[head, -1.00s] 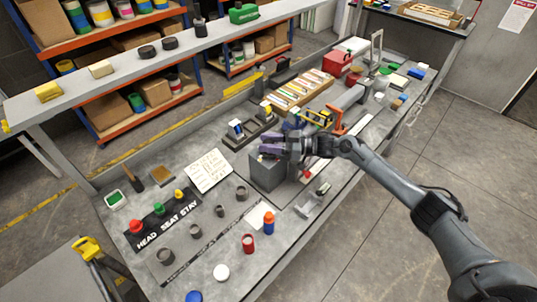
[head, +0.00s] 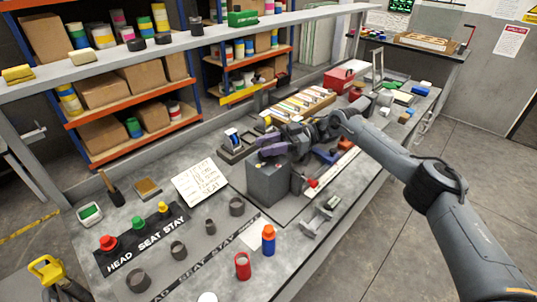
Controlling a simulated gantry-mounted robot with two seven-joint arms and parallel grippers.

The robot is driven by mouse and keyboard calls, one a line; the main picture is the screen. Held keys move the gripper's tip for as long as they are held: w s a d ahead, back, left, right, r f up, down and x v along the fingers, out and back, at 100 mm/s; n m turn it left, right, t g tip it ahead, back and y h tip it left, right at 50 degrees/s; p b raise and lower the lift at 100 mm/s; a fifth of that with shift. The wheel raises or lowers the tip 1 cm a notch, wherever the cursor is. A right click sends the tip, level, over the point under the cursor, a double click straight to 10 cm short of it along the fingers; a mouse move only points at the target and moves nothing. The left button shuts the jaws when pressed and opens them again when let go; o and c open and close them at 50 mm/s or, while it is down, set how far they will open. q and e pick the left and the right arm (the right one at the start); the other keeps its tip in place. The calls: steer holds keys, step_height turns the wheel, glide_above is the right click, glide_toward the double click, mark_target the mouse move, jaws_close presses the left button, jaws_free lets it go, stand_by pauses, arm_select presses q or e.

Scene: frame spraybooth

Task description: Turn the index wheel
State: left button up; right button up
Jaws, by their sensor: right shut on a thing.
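A grey box-shaped block (head: 266,184) stands near the middle of the bench. My right gripper (head: 273,147) comes in from the right and sits at the top of this block, with purple parts at its fingers. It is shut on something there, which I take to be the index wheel. The gripper hides most of the wheel, so its marks and angle cannot be read. My left gripper is not in view.
A white card with handwriting (head: 200,184) lies left of the block. A HEAD SEAT STAY strip (head: 147,246) with coloured knobs is at the front left. A red can (head: 243,266) and a blue bottle with an orange cap (head: 268,240) stand in front.

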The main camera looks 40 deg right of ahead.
steer(key=shift+a+r+n+g+y+b, duration=0.1)
steer(key=shift+n+g+y+b, duration=0.2)
steer(key=shift+n+g+b, duration=0.7)
steer(key=shift+g, duration=0.4)
steer(key=shift+r+g, duration=0.15)
steer(key=shift+g, duration=0.15)
steer(key=o, duration=1)
steer(key=shift+c, duration=0.2)
